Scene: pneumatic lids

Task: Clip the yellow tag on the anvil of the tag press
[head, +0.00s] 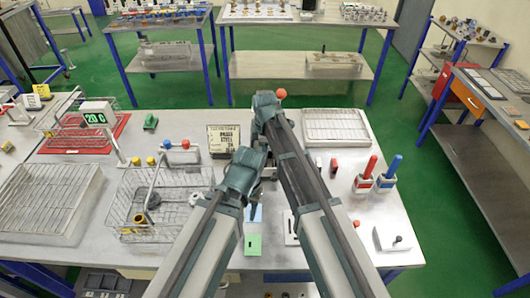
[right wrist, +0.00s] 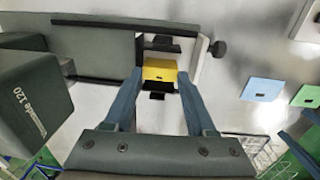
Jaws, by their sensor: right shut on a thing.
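In the right wrist view the yellow tag (right wrist: 160,71) sits between the two blue fingers of my right gripper (right wrist: 160,82), which is shut on it. The tag is at the light opening of a grey-green device that appears to be the tag press (right wrist: 95,66), with dark parts just behind and in front of the tag. I cannot tell whether it touches the anvil. In the head view my right gripper (head: 266,108) is at the back middle of the table, and the arms hide the tag and most of the press. My left gripper (head: 248,172) is nearer; its fingers are unclear.
A blue card (head: 255,213) and a green card (head: 252,244) lie in front of the grippers. A wire basket (head: 130,217) stands left, a wire tray (head: 336,126) back right.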

